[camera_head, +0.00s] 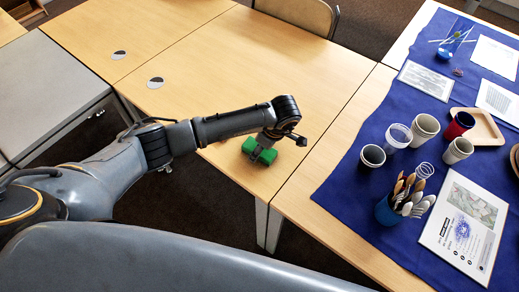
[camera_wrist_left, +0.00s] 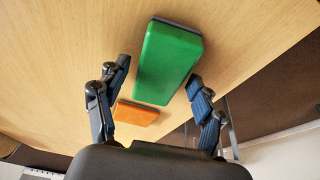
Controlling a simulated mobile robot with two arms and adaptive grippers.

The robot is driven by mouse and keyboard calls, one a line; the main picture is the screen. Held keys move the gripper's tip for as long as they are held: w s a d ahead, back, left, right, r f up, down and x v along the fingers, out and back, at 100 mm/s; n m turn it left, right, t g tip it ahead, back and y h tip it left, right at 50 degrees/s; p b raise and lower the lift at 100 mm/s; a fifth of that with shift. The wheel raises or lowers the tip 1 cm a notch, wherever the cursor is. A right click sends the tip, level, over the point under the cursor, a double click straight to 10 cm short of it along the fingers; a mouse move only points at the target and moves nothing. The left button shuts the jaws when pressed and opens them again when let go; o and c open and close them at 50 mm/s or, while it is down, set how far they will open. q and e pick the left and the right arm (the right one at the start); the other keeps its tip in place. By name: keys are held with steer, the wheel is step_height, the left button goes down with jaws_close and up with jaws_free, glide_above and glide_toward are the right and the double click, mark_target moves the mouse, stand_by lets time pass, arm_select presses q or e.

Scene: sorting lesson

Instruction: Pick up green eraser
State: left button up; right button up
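The green eraser (camera_wrist_left: 168,62) is a block with a dark base, lying on the wooden table. In the left wrist view it lies between the two spread fingers of my left gripper (camera_wrist_left: 158,75). The fingers are open, with small gaps visible beside the eraser; I cannot tell how far above it they are. In the head view my left gripper (camera_head: 265,151) is over the green eraser (camera_head: 249,146) near the table's front edge and hides part of it. My right gripper is not in view.
An orange block (camera_wrist_left: 137,113) lies close to the green eraser, at the wrist side. The table (camera_head: 250,65) behind is mostly clear. On the right, a blue cloth (camera_head: 350,180) holds cups, a brush holder (camera_head: 388,210) and printed sheets. A chair (camera_head: 300,14) stands behind.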

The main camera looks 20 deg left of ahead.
arm_select(q)
steer(key=c, duration=0.8)
steer(key=shift+c, duration=0.2)
steer(key=shift+r, duration=0.1)
steer(key=shift+r, duration=0.5)
steer(key=s+d+r+b, duration=0.1)
steer(key=s+d+r, duration=0.8)
steer(key=r, duration=0.3)
steer(key=shift+s+b, duration=0.4)
steer(key=shift+s, duration=0.5)
steer(key=shift+f, duration=0.1)
